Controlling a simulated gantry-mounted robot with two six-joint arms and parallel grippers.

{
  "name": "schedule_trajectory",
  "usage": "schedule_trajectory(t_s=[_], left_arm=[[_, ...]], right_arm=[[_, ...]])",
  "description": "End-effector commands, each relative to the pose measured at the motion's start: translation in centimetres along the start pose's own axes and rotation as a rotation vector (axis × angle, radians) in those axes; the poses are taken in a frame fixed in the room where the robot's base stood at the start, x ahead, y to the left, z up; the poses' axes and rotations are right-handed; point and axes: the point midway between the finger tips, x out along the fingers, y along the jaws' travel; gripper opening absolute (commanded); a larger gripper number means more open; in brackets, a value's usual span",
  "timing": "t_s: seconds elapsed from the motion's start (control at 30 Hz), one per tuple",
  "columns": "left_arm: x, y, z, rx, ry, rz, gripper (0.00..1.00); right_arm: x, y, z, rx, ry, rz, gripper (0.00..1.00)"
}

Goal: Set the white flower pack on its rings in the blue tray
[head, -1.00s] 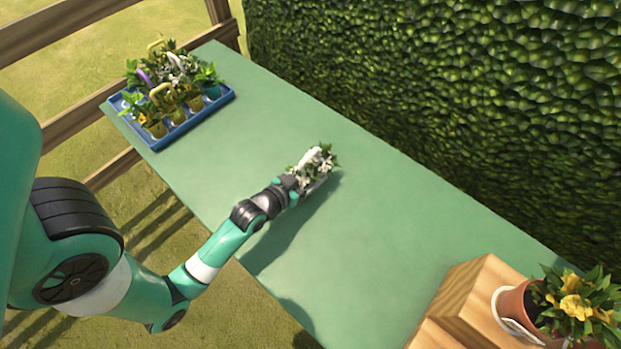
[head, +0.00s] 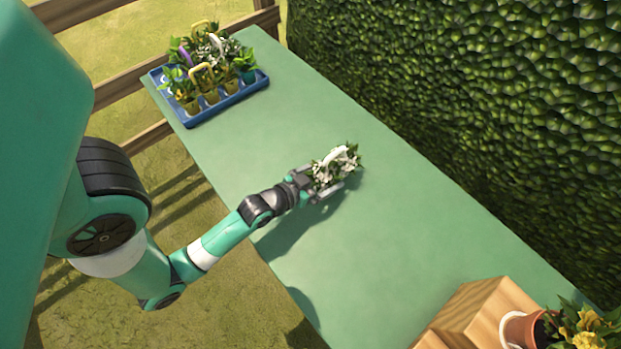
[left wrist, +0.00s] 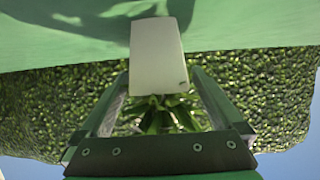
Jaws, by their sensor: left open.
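The white flower pack (head: 338,160), with white blooms, green leaves and a white handle, is at mid-table in the head view. My left gripper (head: 332,183) is open, its fingers either side of the pack's near part. In the left wrist view, a pale white block-like part of the pack (left wrist: 158,55) and green leaves show between the open fingers (left wrist: 160,82). Whether the fingers touch it, I cannot tell. The blue tray (head: 222,112) sits at the table's far left end. Its rings are mostly hidden by plants. My right gripper is out of view.
The tray holds several potted flowers with yellow, purple and white handles (head: 203,72). A wooden box (head: 480,312) and a terracotta pot with yellow flowers (head: 525,328) stand at the lower right. A hedge (head: 470,90) lines the back. The green table between is clear.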

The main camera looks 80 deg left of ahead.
Motion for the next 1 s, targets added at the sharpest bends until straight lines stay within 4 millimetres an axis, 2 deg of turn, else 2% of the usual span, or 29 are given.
schedule_trajectory(t_s=[0.03,0.1,0.2,0.33,0.5,0.87,1.0], left_arm=[[-1.6,0.0,-0.3,0.0,-0.004,0.0,1.0],[-3.4,0.0,-0.3,-0.001,-0.005,0.0,1.0],[-5.6,0.0,-0.2,0.0,-0.004,-0.001,1.0],[-7.6,0.0,-0.1,0.001,-0.002,-0.001,1.0],[-8.4,0.0,-0.1,0.0,0.0,-0.001,1.0],[-8.3,0.0,0.0,0.0,0.0,0.0,1.0],[-8.3,0.0,0.1,-0.002,-0.004,0.0,1.0]], right_arm=[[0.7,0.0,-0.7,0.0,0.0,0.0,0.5],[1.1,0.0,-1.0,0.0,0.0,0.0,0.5],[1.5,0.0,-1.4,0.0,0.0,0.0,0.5],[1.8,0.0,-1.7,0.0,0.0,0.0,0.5],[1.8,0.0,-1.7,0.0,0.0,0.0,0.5],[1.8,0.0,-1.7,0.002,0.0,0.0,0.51],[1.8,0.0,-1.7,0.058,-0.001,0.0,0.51]])
